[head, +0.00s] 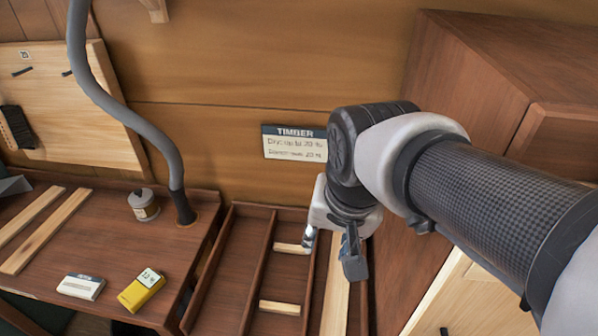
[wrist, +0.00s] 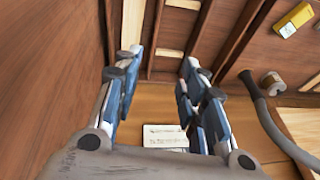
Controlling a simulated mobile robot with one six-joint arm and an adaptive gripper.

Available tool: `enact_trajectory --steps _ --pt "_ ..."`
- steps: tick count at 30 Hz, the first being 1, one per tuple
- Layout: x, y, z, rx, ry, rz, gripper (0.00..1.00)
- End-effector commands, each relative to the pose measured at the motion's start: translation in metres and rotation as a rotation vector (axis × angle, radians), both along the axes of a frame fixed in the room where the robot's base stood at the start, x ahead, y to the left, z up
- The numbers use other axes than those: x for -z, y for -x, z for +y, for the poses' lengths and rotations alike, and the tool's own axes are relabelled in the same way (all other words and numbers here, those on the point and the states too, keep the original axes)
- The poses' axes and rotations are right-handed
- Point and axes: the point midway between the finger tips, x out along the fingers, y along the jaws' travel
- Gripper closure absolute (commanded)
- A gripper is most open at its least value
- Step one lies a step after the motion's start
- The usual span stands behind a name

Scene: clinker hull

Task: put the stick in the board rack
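The board rack (head: 190,300) is a dark wooden tray with long compartments in the middle of the head view. Two short pale sticks lie in its middle compartment, one further back (head: 291,248) and one nearer (head: 280,307). A long pale board (head: 337,290) lies in the right compartment and also shows in the wrist view (wrist: 132,22). The left compartment looks empty. Two longer pale strips (head: 45,232) lie on the bench at the left. My gripper (head: 332,250) is over the rack's right part, fingers apart and empty; in the wrist view (wrist: 160,60) the rack shows between and beyond them.
A grey flexible hose (head: 130,120) rises behind. A TIMBER sign (head: 295,143) is on the back wall. A wooden cabinet (head: 470,70) closes off the right.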

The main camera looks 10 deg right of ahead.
Motion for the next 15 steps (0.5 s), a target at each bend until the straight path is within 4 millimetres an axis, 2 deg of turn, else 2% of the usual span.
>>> enact_trajectory --steps 1,6,10,15 --pt "-0.001 0.02 0.0 -0.074 0.025 -0.025 0.62" --pt "0.007 0.066 0.0 -0.292 0.107 -0.069 0.62" --pt "0.014 0.084 0.0 -0.389 0.147 -0.088 0.62" --pt "0.017 0.09 0.0 -0.428 0.162 -0.093 0.62"
